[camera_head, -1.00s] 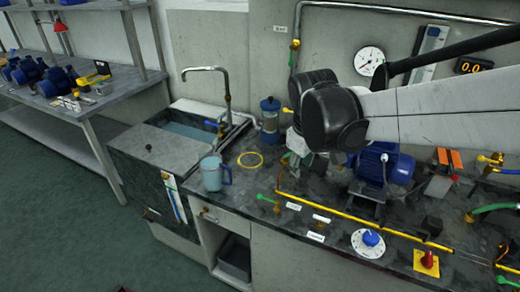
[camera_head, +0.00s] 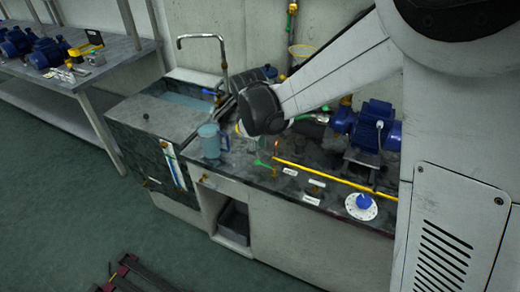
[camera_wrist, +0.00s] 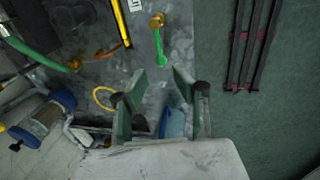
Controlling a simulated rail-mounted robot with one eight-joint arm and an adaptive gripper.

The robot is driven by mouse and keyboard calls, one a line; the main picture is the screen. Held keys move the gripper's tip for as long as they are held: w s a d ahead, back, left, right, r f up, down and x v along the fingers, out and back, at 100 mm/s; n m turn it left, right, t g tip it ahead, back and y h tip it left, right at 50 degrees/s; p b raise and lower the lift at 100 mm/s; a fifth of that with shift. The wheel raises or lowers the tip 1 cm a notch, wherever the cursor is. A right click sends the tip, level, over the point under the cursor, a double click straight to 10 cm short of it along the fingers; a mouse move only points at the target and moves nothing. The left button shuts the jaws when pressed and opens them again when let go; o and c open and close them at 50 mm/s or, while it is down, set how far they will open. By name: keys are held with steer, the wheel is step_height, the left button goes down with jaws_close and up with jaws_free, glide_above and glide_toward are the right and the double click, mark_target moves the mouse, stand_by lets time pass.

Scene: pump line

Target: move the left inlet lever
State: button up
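A green lever with a brass fitting stands at the bench's front edge, left of the yellow pipe; it fits the left inlet lever. It shows in the wrist view (camera_wrist: 160,48) and partly in the head view (camera_head: 264,165). Its label cannot be read. My gripper (camera_wrist: 158,80) is open and empty in the wrist view. The lever's green end lies just beyond the gap between the fingertips, with no clear contact. In the head view my black wrist hides most of the gripper.
A light-blue mug (camera_head: 210,142) stands left of the lever; in the wrist view it shows behind the fingers (camera_wrist: 173,122). The yellow pipe (camera_head: 318,174), a blue pump (camera_head: 368,125) and a white dial (camera_head: 361,207) are to the right. The sink (camera_head: 180,97) is at left.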

mark_target(260, 164)
steer(key=f, duration=0.2)
steer(key=w+f, duration=0.1)
steer(key=f, duration=0.4)
steer(key=shift+w+d, duration=0.15)
steer(key=shift+d, duration=0.15)
jaws_close()
